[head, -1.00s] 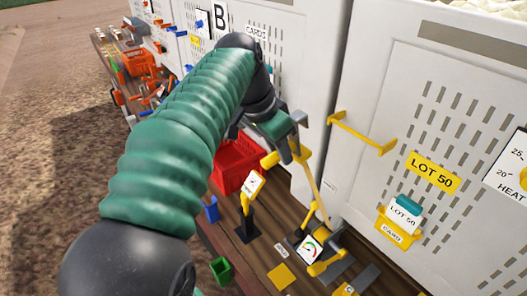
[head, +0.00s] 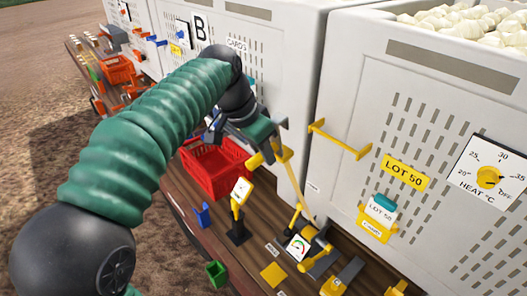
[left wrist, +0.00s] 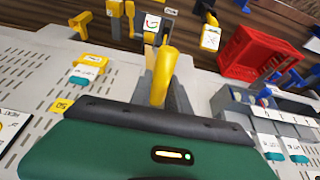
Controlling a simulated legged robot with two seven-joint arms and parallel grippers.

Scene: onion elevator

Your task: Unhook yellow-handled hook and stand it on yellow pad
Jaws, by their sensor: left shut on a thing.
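My left gripper (head: 268,142) is shut on the yellow-handled hook in front of the perforated white bin. The hook's yellow handle (head: 255,160) sticks out beside the fingers, and its thin tan shaft (head: 297,187) slants down toward the wooden deck. In the left wrist view the yellow handle (left wrist: 163,75) stands between the dark fingers. The fingers hide part of the hook. A yellow bracket (head: 340,140) on the bin face is to the right of the gripper, apart from it. The yellow pad (head: 273,274) lies flat and bare on the deck below. My right gripper is not in view.
A red crate (head: 215,170) stands left of the hook. A yellow-framed tag on a black stand (head: 238,210), a gauge (head: 298,246) with yellow levers, and a green cup (head: 217,273) surround the pad. The LOT 50 bin (head: 400,105) rises at right.

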